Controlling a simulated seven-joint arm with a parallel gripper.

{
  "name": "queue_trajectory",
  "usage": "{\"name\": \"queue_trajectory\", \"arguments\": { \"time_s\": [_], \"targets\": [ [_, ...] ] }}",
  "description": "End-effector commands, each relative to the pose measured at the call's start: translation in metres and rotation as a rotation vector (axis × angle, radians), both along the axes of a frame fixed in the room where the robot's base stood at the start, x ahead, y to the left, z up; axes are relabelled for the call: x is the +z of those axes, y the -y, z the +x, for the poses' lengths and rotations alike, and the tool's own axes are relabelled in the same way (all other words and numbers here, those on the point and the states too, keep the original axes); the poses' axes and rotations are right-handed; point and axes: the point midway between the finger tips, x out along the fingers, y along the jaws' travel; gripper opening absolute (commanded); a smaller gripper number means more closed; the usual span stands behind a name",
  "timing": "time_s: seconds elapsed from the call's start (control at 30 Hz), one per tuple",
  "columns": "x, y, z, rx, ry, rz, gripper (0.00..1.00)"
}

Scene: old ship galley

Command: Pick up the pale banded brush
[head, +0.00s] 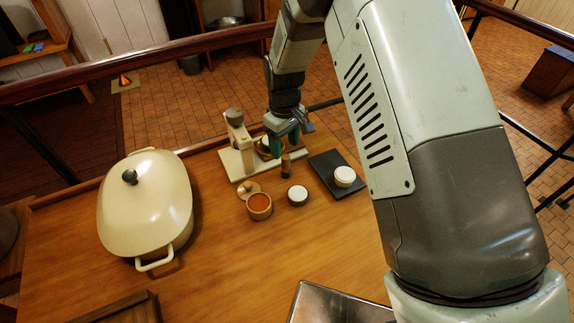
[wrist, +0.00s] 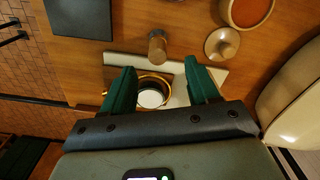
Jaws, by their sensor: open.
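No thing is clearly recognisable as a pale banded brush. Between the fingers in the wrist view is a gold-rimmed round thing (wrist: 152,94) with a white centre. The fingers look apart from the cylinder. The arm hides part of the table's right side.
A bowl of orange stuff (head: 259,206), a small knobbed lid (head: 249,188) and a white-topped round jar (head: 298,195) stand nearby. A dark slab (head: 323,164) bears a white round thing (head: 345,176). A large cream lidded pot (head: 146,205) fills the left.

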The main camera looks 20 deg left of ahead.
Motion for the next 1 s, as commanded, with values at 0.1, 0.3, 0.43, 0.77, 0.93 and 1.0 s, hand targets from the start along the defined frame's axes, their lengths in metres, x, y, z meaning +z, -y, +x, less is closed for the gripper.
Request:
{"name": "queue_trajectory", "arguments": {
  "time_s": [0.1, 0.3, 0.43, 0.77, 0.93, 1.0],
  "targets": [
    [-0.02, 0.001, 0.0, 0.0, -0.002, -0.001, 0.6],
    [-0.036, 0.001, 0.0, -0.002, 0.0, -0.001, 0.6],
    [-0.052, 0.004, 0.0, -0.004, -0.002, -0.002, 0.6],
    [-0.085, 0.005, 0.001, -0.003, 0.0, 0.0, 0.6],
    [-0.085, 0.005, 0.001, -0.003, 0.0, 0.0, 0.6],
    [-0.085, 0.005, 0.001, -0.003, 0.0, 0.0, 0.52]
  ]
}}
